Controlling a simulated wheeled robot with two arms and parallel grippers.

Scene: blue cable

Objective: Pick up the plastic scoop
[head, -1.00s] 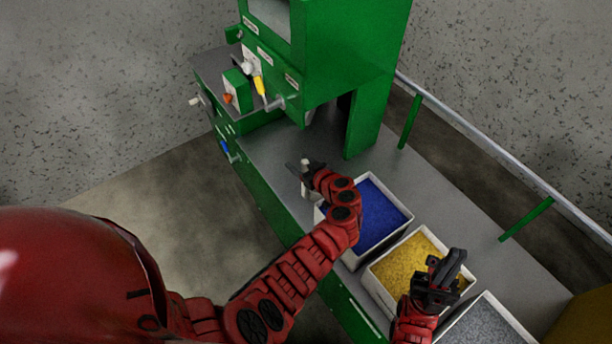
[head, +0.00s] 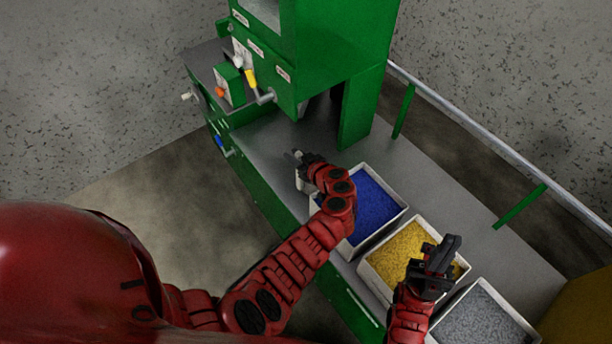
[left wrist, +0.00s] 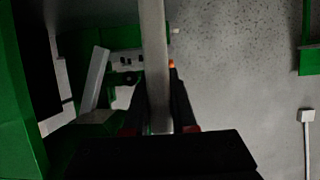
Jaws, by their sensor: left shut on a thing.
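The plastic scoop appears as a pale grey, long narrow piece (left wrist: 154,60) in the left wrist view. It runs from between my left fingertips (left wrist: 158,115) up to the top edge, and its full shape is not visible. In the head view my left gripper (head: 304,161) is beside the blue-filled bin's near left corner, above the grey bench. It is shut on the pale piece, which is small and partly hidden there. My right gripper (head: 436,266) is over the right side of the yellow-filled bin; its jaw gap is unclear.
White bins of blue (head: 366,207), yellow (head: 399,254) and grey (head: 480,318) granules stand in a row on the bench (head: 262,150). A green machine (head: 325,45) with levers stands at the back. A metal rail (head: 480,140) runs behind the bench.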

